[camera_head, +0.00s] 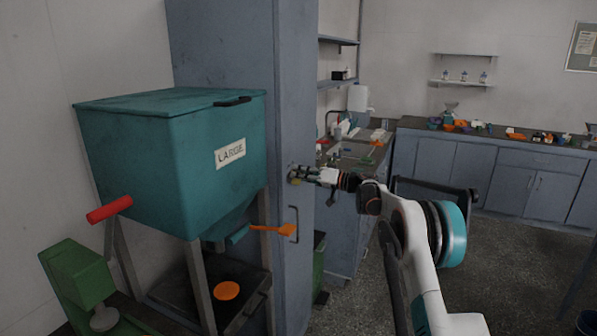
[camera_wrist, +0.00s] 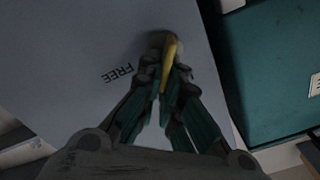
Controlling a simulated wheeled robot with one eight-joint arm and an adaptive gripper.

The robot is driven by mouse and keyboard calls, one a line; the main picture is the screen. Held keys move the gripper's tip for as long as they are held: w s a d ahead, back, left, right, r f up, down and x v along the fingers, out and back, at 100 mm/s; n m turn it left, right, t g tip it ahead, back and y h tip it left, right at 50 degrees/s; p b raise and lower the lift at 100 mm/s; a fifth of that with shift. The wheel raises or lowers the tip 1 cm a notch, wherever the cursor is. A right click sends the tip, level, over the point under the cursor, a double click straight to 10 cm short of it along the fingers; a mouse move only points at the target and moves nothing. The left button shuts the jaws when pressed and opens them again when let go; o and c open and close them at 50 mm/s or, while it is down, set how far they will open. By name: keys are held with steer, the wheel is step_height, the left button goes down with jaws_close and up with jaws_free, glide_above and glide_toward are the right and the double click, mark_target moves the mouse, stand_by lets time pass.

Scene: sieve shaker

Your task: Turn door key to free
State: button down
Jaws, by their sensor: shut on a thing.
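The tall blue-grey cabinet door (camera_head: 300,150) stands left of centre in the head view, and its face fills much of the wrist view (camera_wrist: 60,60). A yellow key (camera_wrist: 169,62) sticks out from a round dark lock on the door. The word FREE (camera_wrist: 117,73) is printed beside the lock. My gripper (camera_wrist: 167,85) is at the door with its fingertips around the key, shut on it. In the head view my gripper (camera_head: 308,175) reaches the door from the right, and the key's small yellowish spot (camera_head: 296,181) shows at its tips.
A teal hopper (camera_head: 175,150) labelled LARGE stands left of the door, with a red handle (camera_head: 109,208) and an orange lever (camera_head: 273,229). A dark door handle (camera_head: 294,224) is below the lock. Counters with a sink stand behind my arm. Open floor (camera_head: 480,270) lies to the right.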

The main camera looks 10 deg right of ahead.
steer(key=shift+w+d+f+m+p, duration=0.1)
steer(key=shift+f+m+p, duration=0.15)
steer(key=shift+m, duration=1.4)
steer(key=shift+w+d+f+m+p, duration=0.1)
steer(key=shift+w+f+m+p, duration=0.15)
steer(key=shift+m, duration=1.45)
steer(key=shift+d+f+m+p, duration=0.15)
steer(key=shift+f+m, duration=0.2)
steer(key=shift+m, duration=1.3)
steer(key=c, duration=1.8)
jaws_free()
steer(key=v, duration=1.2)
